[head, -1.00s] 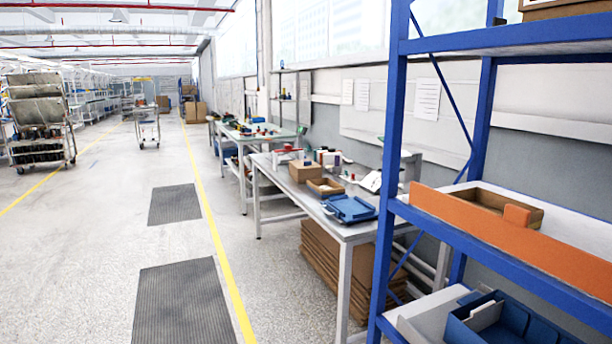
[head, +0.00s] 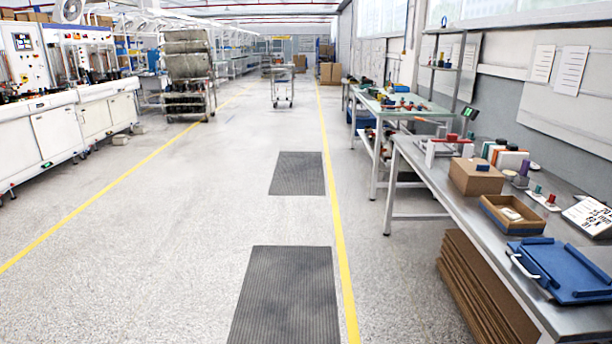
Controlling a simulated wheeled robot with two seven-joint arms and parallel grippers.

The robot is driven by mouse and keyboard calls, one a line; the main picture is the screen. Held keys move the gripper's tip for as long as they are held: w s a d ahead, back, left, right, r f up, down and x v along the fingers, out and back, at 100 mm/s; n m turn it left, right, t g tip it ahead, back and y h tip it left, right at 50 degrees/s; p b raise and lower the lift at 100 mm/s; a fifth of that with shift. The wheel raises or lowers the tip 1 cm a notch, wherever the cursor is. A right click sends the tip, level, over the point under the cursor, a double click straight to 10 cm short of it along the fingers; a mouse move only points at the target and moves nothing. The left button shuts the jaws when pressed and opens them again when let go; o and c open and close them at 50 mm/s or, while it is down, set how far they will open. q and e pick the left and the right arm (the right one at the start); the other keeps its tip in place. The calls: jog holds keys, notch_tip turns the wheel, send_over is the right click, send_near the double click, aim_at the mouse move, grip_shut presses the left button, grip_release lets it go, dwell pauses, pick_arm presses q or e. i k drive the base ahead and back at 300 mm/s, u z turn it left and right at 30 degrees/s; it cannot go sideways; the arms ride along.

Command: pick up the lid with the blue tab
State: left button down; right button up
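A closed cardboard box (head: 477,179) stands on the near workbench at the right in the head view. A small dark blue piece (head: 483,166) shows on its top; it is too small to tell whether this is the blue tab of a lid. In front of the box, an open cardboard box (head: 511,216) holds a small pale item. A flat blue tray-like piece (head: 566,268) lies near the front edge of the bench. Neither of my grippers is in view.
The near workbench (head: 448,187) also bears a red and white fixture (head: 447,147), a row of coloured binders or boxes (head: 507,158) and a sign with print (head: 590,215). Flattened cardboard (head: 480,290) is stacked beneath. The floor left of the bench is clear, with dark mats (head: 287,297).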

aim_at(473, 177)
jog(key=z, duration=0.25)
jog(key=i, duration=2.65)
jog(key=z, duration=0.95)
